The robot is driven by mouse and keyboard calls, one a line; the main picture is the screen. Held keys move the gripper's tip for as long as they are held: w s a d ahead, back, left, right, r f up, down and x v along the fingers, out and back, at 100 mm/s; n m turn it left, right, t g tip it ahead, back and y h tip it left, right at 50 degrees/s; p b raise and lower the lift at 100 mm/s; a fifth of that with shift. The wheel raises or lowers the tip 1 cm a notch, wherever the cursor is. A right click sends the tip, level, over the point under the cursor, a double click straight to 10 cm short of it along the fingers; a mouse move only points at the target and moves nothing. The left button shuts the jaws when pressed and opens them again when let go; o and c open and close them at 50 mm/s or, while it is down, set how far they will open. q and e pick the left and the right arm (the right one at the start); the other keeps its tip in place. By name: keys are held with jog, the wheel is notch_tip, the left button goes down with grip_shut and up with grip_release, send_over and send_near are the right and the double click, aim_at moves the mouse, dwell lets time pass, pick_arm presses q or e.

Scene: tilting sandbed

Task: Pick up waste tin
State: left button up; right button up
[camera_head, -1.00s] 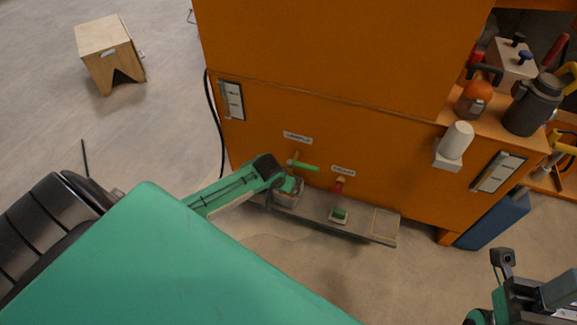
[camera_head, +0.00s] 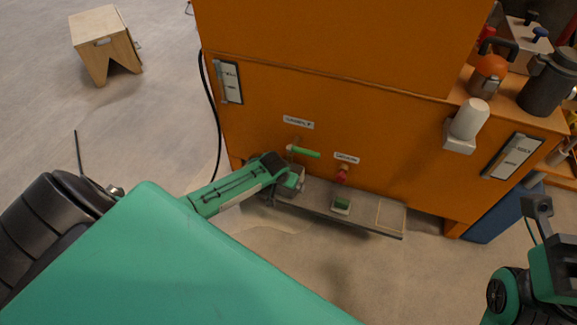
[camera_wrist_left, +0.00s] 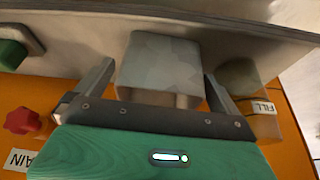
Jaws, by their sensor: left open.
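The likely waste tin, a pale grey box-like container (camera_wrist_left: 160,62), is between the two fingers of my left gripper (camera_wrist_left: 157,78) in the left wrist view. The fingers are apart, one on each side; whether they touch it is unclear. In the head view my left gripper (camera_head: 290,180) is low in front of the orange cabinet, at the left end of the shelf, and mostly hides the tin there. Part of my right arm (camera_head: 540,265) shows at the lower right; its fingers cannot be made out.
The low grey shelf (camera_head: 368,217) runs along the orange cabinet (camera_head: 320,90) and holds a small green block (camera_head: 341,205). A green-handled tap (camera_head: 305,152) and a red knob (camera_head: 342,175) are above it. A wooden stool (camera_head: 105,45) stands far left on open floor.

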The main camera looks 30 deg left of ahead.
pick_arm(q)
jog(key=shift+w+f, duration=0.1)
jog(key=shift+f, duration=0.1)
jog(key=c, duration=1.2)
jog(key=shift+o, duration=0.2)
jog(key=shift+r, duration=0.1)
